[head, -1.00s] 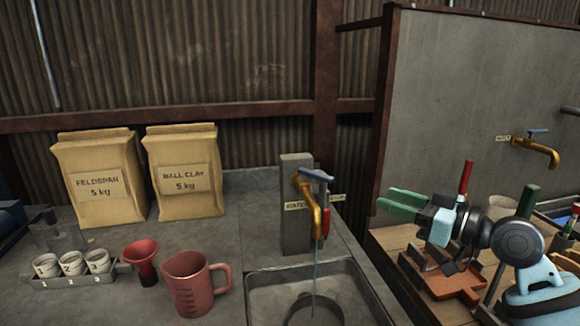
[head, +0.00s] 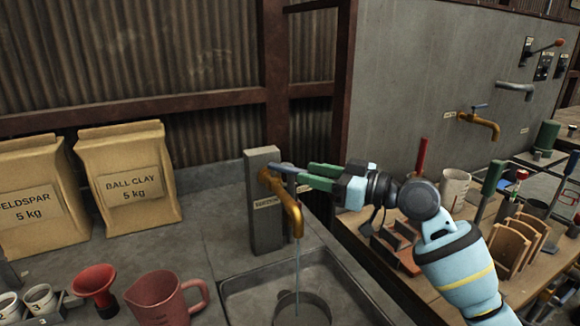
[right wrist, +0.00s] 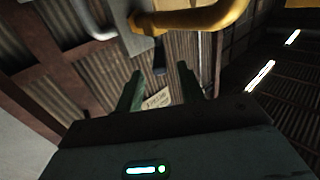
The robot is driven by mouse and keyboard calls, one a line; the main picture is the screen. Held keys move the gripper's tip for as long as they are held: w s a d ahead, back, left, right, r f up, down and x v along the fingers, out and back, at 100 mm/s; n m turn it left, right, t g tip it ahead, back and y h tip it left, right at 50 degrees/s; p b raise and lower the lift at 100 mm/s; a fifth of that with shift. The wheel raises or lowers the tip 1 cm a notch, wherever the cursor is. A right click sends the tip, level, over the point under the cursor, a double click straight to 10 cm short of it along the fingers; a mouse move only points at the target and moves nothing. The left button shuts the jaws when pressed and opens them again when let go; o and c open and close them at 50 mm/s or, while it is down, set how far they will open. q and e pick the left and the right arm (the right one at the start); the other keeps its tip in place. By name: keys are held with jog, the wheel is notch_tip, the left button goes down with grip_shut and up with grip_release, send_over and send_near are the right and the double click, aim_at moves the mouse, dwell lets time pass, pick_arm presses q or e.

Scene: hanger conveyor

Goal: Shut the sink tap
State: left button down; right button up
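The brass sink tap (head: 287,196) is fixed to a grey post (head: 262,225). A thin stream of water (head: 297,262) runs from its spout. My right gripper's green fingers are open, close to the lever's end. In the right wrist view the fingers (right wrist: 158,82) stand apart, with the dark lever end (right wrist: 159,70) between or just beyond them. I cannot tell whether they touch it. The brass tap body (right wrist: 195,18) shows above. My left gripper is out of view.
Under the tap is a metal sink (head: 345,288) with a round vessel (head: 302,308) in it. A red jug (head: 158,298), a red funnel (head: 96,285) and clay bags (head: 130,185) stand to the left. A second brass tap (head: 480,122) is on the right wall panel.

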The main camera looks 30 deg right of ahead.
aim_at(275, 165)
jog(key=p+x, duration=0.1)
jog(key=x, duration=0.5)
grip_shut()
